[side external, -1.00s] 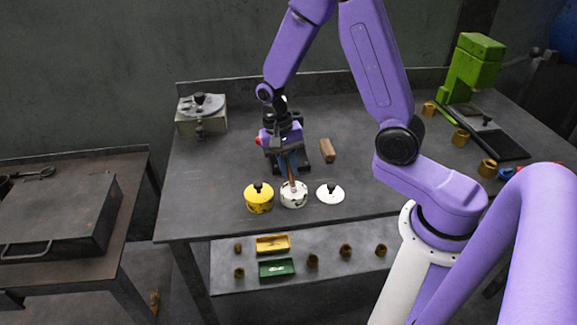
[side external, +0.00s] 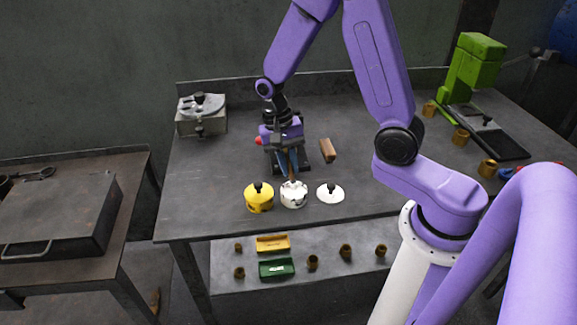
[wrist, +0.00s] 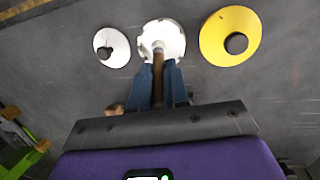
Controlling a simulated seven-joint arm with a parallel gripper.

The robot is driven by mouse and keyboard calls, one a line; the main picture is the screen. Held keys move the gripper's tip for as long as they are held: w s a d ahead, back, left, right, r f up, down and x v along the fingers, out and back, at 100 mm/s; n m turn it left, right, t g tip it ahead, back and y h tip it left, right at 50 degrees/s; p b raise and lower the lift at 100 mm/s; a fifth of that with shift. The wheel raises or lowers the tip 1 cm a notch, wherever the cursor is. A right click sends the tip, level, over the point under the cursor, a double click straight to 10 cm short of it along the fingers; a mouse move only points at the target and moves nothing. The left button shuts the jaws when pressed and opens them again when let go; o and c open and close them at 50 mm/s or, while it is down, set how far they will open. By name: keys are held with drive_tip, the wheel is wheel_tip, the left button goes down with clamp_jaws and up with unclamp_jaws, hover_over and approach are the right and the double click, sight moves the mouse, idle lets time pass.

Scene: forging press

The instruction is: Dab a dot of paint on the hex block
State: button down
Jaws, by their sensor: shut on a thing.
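My gripper (wrist: 158,82) has two blue fingers shut on a brush (wrist: 157,75) with a brown handle. It also shows in the side view (side external: 289,162), behind the white pot (side external: 293,198). The brush's pale end overlaps the open white pot (wrist: 172,34); I cannot tell whether it touches paint. Several brownish-gold blocks stand at the right of the table, one of them here (side external: 461,138). They are too small to tell which is the hex block. A brown block (side external: 328,150) lies just right of my gripper.
A white lid (side external: 330,194) with a black knob lies right of the white pot. A lidded yellow pot (side external: 258,200) stands left of it. A green press (side external: 474,66) is at the back right. A grey fixture (side external: 201,116) stands back left. The table's middle right is clear.

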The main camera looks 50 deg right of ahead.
drive_tip(key=shift+s+v, duration=0.2)
drive_tip(key=shift+v, duration=0.75)
drive_tip(key=shift+s+v, duration=0.2)
drive_tip(key=shift+v, duration=0.75)
drive_tip(key=shift+s+v, duration=0.25)
drive_tip(key=shift+v, duration=0.7)
drive_tip(key=shift+d+r, duration=0.1)
